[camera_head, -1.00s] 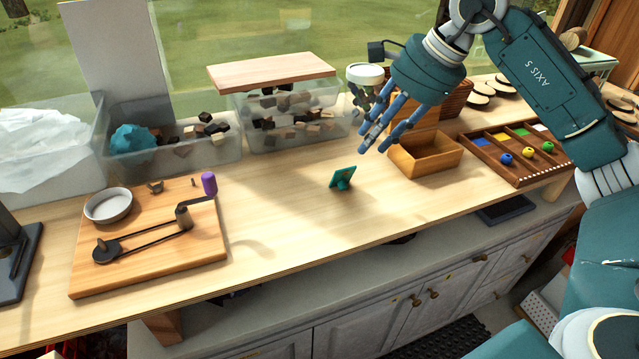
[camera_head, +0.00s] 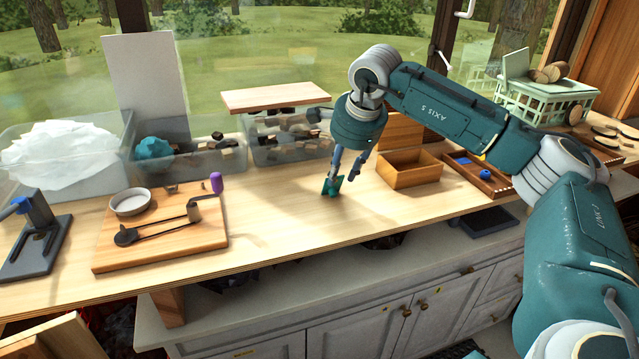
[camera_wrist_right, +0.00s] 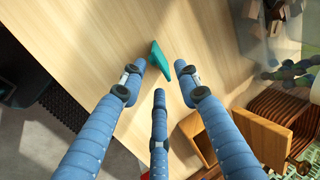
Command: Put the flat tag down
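The flat tag is a small teal plate (camera_head: 331,186) standing tilted on the wooden counter, near its middle. In the right wrist view the tag (camera_wrist_right: 159,60) lies just beyond and between the fingertips. My right gripper (camera_head: 347,170) is above the counter, fingers pointing down, right at the tag. In the wrist view its blue fingers (camera_wrist_right: 160,76) are spread, with gaps between the tips and the tag. Part of the tag is hidden behind a finger in the head view. My left gripper is not in view.
An empty wooden box (camera_head: 416,176) stands just right of the gripper. A sorting tray (camera_head: 470,170) is farther right. Clear bins (camera_head: 205,165) stand behind. The counter in front of the tag is bare.

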